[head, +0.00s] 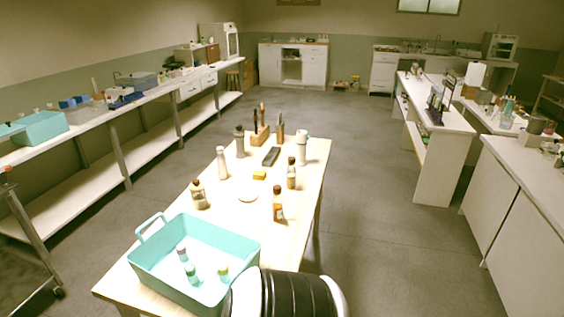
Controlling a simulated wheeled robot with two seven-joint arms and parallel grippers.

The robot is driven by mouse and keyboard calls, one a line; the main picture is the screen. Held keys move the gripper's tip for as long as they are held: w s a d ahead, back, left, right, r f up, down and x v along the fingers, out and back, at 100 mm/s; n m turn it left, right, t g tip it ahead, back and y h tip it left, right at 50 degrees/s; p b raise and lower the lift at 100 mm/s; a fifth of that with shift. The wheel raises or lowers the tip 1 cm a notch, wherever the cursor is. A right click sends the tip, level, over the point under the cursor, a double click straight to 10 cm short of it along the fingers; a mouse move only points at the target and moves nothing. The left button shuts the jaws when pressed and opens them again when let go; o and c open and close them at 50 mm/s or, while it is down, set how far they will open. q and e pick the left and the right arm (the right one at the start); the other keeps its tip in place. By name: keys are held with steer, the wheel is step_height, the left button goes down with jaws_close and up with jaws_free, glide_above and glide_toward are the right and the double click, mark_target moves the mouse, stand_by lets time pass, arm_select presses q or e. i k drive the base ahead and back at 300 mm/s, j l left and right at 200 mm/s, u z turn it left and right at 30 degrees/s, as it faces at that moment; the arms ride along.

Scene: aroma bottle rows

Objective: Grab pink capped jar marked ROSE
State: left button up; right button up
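A teal tray (150,262) with a raised handle stands at the near end of the wooden table. Three small jars stand upright inside it. The rear jar (182,256) has a cap that looks pale pinkish. The middle jar (191,273) has a greenish cap, and the right jar (223,274) a yellow-green one. Their labels are too small to read, so I cannot confirm which is marked ROSE. Neither of my grippers is in view.
Open floor (370,225) lies to the right.

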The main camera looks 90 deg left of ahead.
mark_target(181, 249)
steer(key=i+u, duration=0.35)
steer(key=i+l+u, duration=0.2)
steer(key=i+u, duration=0.4)
steer(key=u, duration=0.25)
steer(key=i+j+u, duration=0.1)
steer(key=u, duration=0.35)
steer(key=i+l+u, duration=0.1)
steer(key=i+u, duration=0.15)
steer(key=u, duration=0.2)
steer(key=i+l+u, duration=0.15)
steer(key=u, duration=0.3)
steer(key=i+l+u, duration=0.2)
steer(key=u, duration=0.3)
